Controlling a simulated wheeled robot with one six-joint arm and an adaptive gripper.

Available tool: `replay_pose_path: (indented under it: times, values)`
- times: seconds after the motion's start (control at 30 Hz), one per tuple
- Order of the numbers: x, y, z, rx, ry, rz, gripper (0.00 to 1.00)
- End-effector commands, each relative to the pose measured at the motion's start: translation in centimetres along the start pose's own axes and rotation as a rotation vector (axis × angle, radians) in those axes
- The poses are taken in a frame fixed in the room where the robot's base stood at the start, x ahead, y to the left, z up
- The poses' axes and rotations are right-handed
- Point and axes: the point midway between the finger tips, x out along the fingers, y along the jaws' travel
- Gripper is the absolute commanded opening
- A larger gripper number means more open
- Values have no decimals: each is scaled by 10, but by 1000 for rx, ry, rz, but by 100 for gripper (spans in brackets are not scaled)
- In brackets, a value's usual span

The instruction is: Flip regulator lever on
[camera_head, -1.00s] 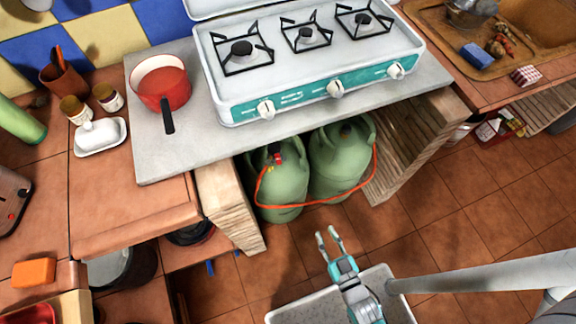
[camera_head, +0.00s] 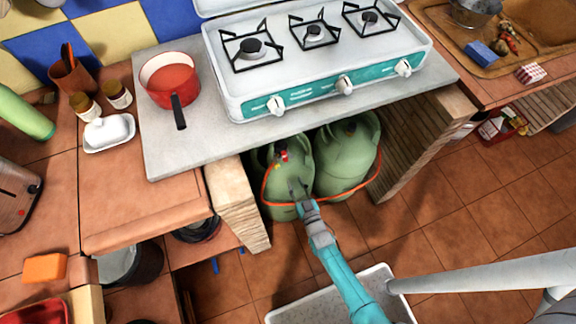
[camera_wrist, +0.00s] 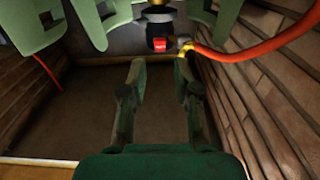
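Two green gas bottles stand under the counter, the left one (camera_head: 290,165) and the right one (camera_head: 345,160). The regulator (camera_head: 282,155) with a red part sits on top of the left bottle. In the wrist view the regulator (camera_wrist: 160,28) is dark, and its red lever (camera_wrist: 159,44) shows at the top middle. An orange hose (camera_wrist: 245,54) leaves it to the right by a brass fitting. My gripper (camera_head: 298,188) is in front of the left bottle, below the regulator. In the wrist view my gripper (camera_wrist: 160,65) is open and empty, its fingertips apart below the red lever.
The compartment has a brick side wall (camera_head: 400,140) at the right and a brick post (camera_head: 235,200) at the left. The counter slab (camera_head: 180,140) with the stove (camera_head: 320,90) and a red pan (camera_head: 170,85) overhangs the bottles.

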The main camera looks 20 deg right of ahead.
Motion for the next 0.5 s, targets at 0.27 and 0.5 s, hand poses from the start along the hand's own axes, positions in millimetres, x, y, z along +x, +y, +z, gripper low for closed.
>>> replay_pose_path:
  times: [0.27,0.5]
  values:
    - [51,0,0,0,0,0,31]
    - [75,0,0,0,-1,0,31]
